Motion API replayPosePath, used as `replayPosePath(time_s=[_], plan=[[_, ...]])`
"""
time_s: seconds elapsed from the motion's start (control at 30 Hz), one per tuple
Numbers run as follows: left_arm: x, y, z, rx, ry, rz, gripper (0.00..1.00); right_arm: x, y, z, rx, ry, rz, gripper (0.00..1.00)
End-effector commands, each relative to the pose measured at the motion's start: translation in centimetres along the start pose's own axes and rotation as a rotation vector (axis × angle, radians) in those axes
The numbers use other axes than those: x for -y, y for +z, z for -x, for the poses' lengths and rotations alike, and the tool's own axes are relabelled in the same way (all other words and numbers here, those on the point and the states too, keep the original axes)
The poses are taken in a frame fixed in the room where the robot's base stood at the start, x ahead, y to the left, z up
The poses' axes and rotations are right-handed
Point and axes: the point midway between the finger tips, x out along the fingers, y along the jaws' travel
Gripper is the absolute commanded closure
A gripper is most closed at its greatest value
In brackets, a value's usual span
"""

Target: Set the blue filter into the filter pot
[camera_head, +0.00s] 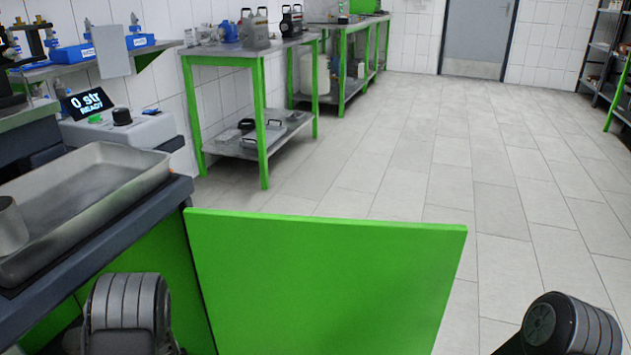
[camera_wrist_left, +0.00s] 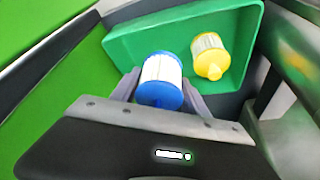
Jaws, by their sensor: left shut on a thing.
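In the left wrist view my left gripper (camera_wrist_left: 160,97) is shut on the blue filter (camera_wrist_left: 161,72), which has a white pleated body and blue ends. The filter is over or in a green bin (camera_wrist_left: 122,44); I cannot tell whether it touches the bin. A yellow filter (camera_wrist_left: 209,55) lies in the bin beside it, to the right. The filter pot is not clearly identifiable; a grey metal cylinder (camera_head: 10,228) is partly cut off at the head view's left edge. Neither gripper shows in the head view.
A metal tray (camera_head: 130,158) sits on the bench at the left, with a control box (camera_head: 140,128) reading "0 str READY" behind it. An open green door panel (camera_head: 325,275) stands in front of me. Green-legged tables (camera_head: 258,120) line the wall.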

Motion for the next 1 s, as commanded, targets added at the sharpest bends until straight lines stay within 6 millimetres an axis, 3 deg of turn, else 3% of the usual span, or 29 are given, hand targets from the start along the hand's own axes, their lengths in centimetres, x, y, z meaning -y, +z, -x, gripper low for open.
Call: replayPosePath(time_s=[0.17, 0.3, 0.43, 0.67, 0.83, 0.87, 0.9, 1.0], plan=[[-1.8, 4.9, 4.1, -0.003, 0.128, -0.284, 0.91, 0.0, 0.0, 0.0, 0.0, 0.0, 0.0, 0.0], [-5.5, 7.5, 10.4, -0.014, 0.254, -0.59, 0.91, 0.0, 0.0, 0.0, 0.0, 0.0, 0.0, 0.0], [-8.2, 8.4, 16.6, -0.017, 0.354, -0.837, 0.91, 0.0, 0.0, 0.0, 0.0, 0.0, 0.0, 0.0], [-11.5, 7.6, 27.4, -0.018, 0.462, -1.112, 0.91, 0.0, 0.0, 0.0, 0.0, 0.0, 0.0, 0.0], [-13.3, 5.1, 34.3, -0.016, 0.476, -1.15, 0.91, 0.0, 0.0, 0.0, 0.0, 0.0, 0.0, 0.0], [-13.2, 4.3, 35.3, -0.014, 0.472, -1.139, 0.91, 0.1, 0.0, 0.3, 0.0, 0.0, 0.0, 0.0], [-13.2, 4.0, 36.6, 0.002, 0.466, -1.128, 0.91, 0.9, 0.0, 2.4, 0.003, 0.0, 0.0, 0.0], [-13.5, 3.1, 38.4, 0.013, 0.455, -1.089, 0.91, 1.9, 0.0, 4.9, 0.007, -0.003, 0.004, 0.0]])
